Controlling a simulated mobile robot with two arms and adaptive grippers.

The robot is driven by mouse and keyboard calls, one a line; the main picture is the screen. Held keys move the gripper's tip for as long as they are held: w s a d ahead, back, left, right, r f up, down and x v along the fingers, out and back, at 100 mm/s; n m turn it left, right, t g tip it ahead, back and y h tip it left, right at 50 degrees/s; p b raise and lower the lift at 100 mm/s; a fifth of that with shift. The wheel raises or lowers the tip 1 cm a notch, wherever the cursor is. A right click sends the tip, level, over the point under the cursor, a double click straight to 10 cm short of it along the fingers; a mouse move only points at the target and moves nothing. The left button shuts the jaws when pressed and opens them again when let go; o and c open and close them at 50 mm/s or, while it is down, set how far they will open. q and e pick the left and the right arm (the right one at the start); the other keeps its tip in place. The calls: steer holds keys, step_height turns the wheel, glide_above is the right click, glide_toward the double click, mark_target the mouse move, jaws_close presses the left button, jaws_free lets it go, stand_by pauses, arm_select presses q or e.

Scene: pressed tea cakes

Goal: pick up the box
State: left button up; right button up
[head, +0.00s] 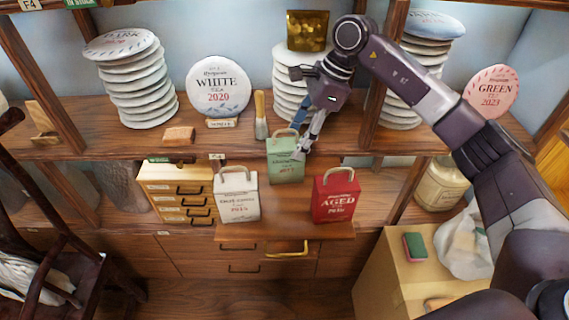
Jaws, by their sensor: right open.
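A green box (285,167) with a handle on top stands at the back of the pulled-out wooden shelf board (285,231). My right gripper (297,141) is open, with its fingers pointing down at the green box's handle and upper right edge. Whether the fingers touch it I cannot tell. A white box (237,198) with a pale handle stands to the front left. A red box (336,197) with a handle stands to the front right. All three are upright. My left gripper is not in view.
Stacked round tea cakes (137,85) and a white tea disc (219,88) stand on the upper shelf. A wooden-handled brush (261,115) stands close left of my gripper. A small drawer chest (178,193) is at left. A cardboard carton (378,279) with a sponge (414,247) sits lower right.

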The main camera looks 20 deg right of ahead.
mark_target(286, 158)
steer(key=shift+s+a+f, duration=0.2)
steer(key=shift+a+f, duration=0.05)
steer(key=shift+f, duration=0.05)
steer(key=p+x, duration=0.3)
steer(key=x, duration=0.3)
steer(key=shift+w+p, duration=0.1)
steer(key=shift+p, duration=0.2)
steer(key=shift+a+f, duration=0.15)
steer(key=shift+f, duration=0.15)
steer(key=shift+c, duration=0.6)
steer(key=c, duration=1.3)
steer(key=shift+w+r, duration=0.1)
steer(key=shift+r, duration=0.05)
